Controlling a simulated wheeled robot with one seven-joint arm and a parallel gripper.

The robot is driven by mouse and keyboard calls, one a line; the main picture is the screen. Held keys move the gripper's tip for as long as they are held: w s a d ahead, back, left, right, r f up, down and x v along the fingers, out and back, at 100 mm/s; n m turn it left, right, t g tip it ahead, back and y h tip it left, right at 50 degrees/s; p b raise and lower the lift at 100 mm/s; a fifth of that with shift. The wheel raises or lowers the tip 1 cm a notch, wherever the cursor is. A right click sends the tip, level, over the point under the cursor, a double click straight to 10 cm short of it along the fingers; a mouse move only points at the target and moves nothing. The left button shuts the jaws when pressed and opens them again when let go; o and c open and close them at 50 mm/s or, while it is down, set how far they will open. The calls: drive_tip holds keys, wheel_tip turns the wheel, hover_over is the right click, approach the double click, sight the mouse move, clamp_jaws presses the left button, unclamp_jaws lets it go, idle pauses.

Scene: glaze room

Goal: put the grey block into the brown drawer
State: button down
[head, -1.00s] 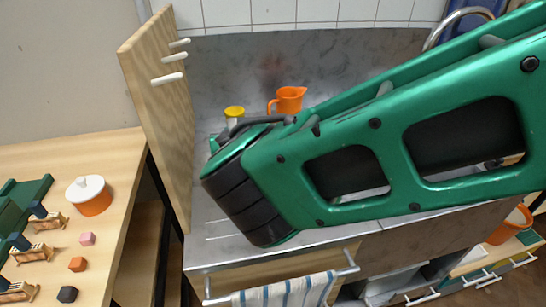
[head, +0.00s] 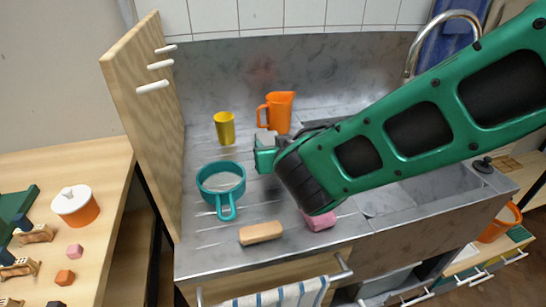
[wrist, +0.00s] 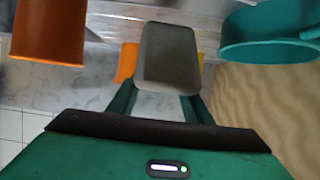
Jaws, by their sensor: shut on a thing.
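My gripper (head: 265,153) is shut on the grey block (wrist: 168,55). In the head view the block (head: 266,137) shows as a small grey piece at the jaws, partly hidden by my arm. It is held over the sink counter, in front of the orange jug and right of the teal pan. In the wrist view the block sits between the two green fingers. I cannot pick out the brown drawer for sure. A wooden front (head: 222,291) with a bar handle and a striped towel is below the counter edge.
An orange jug (head: 279,112), yellow cup (head: 225,128), teal pan (head: 221,182), tan sponge (head: 261,233) and pink block (head: 320,221) stand on the counter (head: 205,258). A tall wooden panel (head: 150,140) with pegs borders its left. Drawers with white handles (head: 478,280) are lower right.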

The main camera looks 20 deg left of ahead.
drive_tip(key=shift+f, duration=1.9)
drive_tip(key=shift+f, duration=0.1)
drive_tip(key=c, duration=0.9)
unclamp_jaws()
drive_tip(key=shift+s+f, duration=0.1)
